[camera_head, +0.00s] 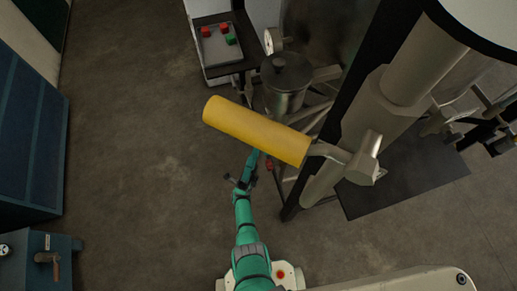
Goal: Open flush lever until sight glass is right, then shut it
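A thick yellow handle (256,131) lies across the middle of the head view, close to the camera. It is joined by a bent metal shank to a metal hub (365,158) on its right; it looks like the flush lever. My teal arm reaches up from the bottom and passes out of sight below the yellow handle. My gripper at the arm's far end is too small and partly covered to make out, and contact with the lever cannot be told. No sight glass can be made out clearly. A round white-faced dial (272,41) shows near the top.
A lidded metal pot (287,76) stands behind the handle. Large pale pipework (385,105) fills the right. A blue cabinet (30,140) stands at left. The floor between is clear.

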